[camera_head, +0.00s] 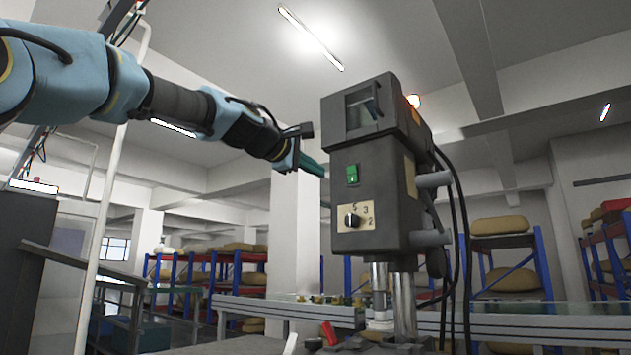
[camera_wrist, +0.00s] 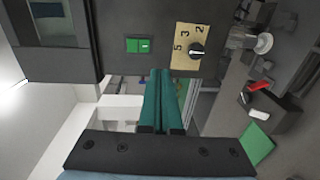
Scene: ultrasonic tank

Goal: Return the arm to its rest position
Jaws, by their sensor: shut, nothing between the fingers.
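My gripper (camera_head: 314,168) is at the end of my blue and black arm, which reaches in from the upper left in the head view. Its teal fingers also show in the wrist view (camera_wrist: 160,80), pressed together with nothing between them. They point at the front of a dark grey machine head (camera_head: 372,160), just left of its green switch (camera_head: 352,175) in the head view. The gap to the machine is hard to judge. A dial plate with numbers (camera_head: 355,217) sits below the switch. Both also show in the wrist view: the switch (camera_wrist: 140,45) and the dial plate (camera_wrist: 188,46).
Metal columns (camera_head: 404,300) stand under the machine head. A red piece (camera_head: 329,333) lies near its base. A glass-sided conveyor (camera_head: 540,322) runs behind. Shelves with sacks (camera_head: 500,250) stand at the back. A green plate (camera_wrist: 256,145) shows in the wrist view. A white pipe (camera_head: 98,240) rises at left.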

